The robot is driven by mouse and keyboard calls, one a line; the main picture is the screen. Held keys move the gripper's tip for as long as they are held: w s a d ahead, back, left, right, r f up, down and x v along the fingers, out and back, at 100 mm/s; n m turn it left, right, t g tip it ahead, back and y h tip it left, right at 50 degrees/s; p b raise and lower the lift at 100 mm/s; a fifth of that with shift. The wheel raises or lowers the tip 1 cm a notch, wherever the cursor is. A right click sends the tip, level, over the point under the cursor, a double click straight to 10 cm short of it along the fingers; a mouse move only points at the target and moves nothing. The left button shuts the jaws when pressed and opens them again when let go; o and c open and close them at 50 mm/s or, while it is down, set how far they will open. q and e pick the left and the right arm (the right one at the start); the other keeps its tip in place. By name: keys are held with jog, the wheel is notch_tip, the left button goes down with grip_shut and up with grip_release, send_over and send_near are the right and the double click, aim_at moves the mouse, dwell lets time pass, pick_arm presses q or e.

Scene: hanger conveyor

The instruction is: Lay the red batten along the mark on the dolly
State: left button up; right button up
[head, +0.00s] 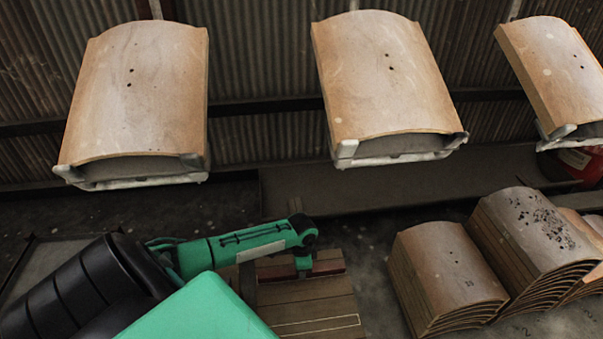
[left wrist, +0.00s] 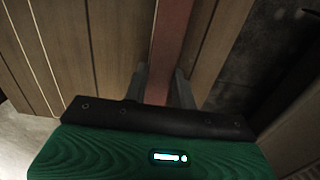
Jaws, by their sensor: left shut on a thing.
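The red batten (left wrist: 172,38) shows in the left wrist view between the two fingers of my left gripper (left wrist: 162,88), which is shut on it. In the head view the batten (head: 328,267) lies across the far part of the dolly, with my left gripper (head: 304,264) over its middle. I cannot tell whether the batten touches the boards. The dolly (head: 305,295) has a brown plank top. The mark (head: 318,325) is a thin pale outline on the planks, nearer to me than the batten and apart from it. My right gripper is not in view.
Stacks of curved brown panels (head: 447,268) stand on the floor right of the dolly. Large curved panels (head: 385,75) hang on carriers above and behind. A red object (head: 575,165) shows at the right edge. A dark ledge (head: 400,185) lies beyond the dolly.

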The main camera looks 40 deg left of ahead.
pick_arm(q)
jog(key=o, duration=1.1)
jog(key=shift+c, duration=0.2)
